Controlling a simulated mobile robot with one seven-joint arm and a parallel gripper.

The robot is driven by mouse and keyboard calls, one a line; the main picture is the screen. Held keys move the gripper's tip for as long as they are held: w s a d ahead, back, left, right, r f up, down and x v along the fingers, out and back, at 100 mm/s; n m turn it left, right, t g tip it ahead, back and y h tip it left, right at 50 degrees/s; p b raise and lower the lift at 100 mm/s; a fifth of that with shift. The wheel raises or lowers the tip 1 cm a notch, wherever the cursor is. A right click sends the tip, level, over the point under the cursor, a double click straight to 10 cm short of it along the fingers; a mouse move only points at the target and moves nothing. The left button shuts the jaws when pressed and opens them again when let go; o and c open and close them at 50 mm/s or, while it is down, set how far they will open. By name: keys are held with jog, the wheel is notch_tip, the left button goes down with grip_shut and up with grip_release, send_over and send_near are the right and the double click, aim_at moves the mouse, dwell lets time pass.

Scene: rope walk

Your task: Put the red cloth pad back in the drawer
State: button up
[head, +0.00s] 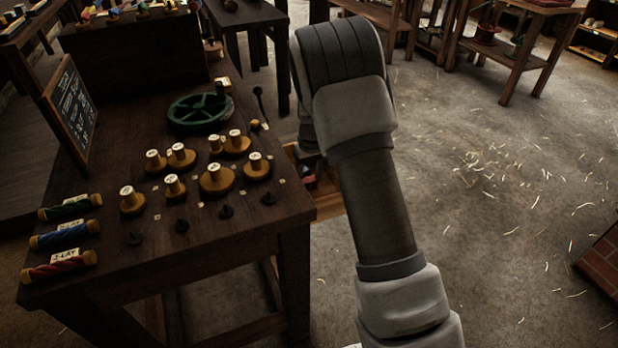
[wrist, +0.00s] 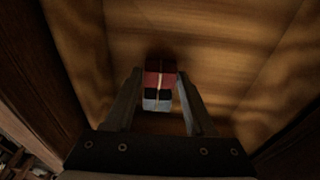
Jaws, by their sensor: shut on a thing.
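In the wrist view my gripper (wrist: 160,76) is shut on the red cloth pad (wrist: 160,80). The pad shows a red band, dark and grey bands, and a pale line across it. It is between the fingertips, over the pale wooden floor of the open drawer (wrist: 225,55); I cannot tell whether it touches that floor. In the head view the drawer (head: 329,205) sticks out from the right side of the table, partly hidden by my arm. My gripper is mostly hidden there, and a small reddish patch shows at the drawer.
The dark wooden table (head: 225,240) carries several wooden spools, a green wheel (head: 198,110), a chalkboard (head: 70,112) and rope samples in green, blue and red (head: 60,265). The floor (head: 490,190) to the right is open, with scattered straw. Drawer walls stand around my gripper.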

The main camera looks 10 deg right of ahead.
jog(key=shift+f, duration=0.1)
jog(key=o, duration=1.3)
jog(key=s+r+t+p, duration=0.15)
jog(key=s+r, duration=0.25)
jog(key=r, duration=0.7)
jog(key=s+r+g+p, duration=0.15)
jog(key=s+r, duration=0.25)
jog(key=r, duration=0.7)
jog(key=s+r+t, duration=0.1)
jog(key=s+r, duration=0.1)
jog(key=s, duration=0.6)
jog(key=s+r+m+t, duration=0.1)
jog(key=s+r, duration=0.2)
jog(key=s, duration=0.6)
jog(key=s+r+m+t, duration=0.1)
jog(key=s+r+t, duration=0.1)
jog(key=s, duration=0.6)
jog(key=shift+s+r, duration=0.25)
jog(key=shift+s, duration=0.15)
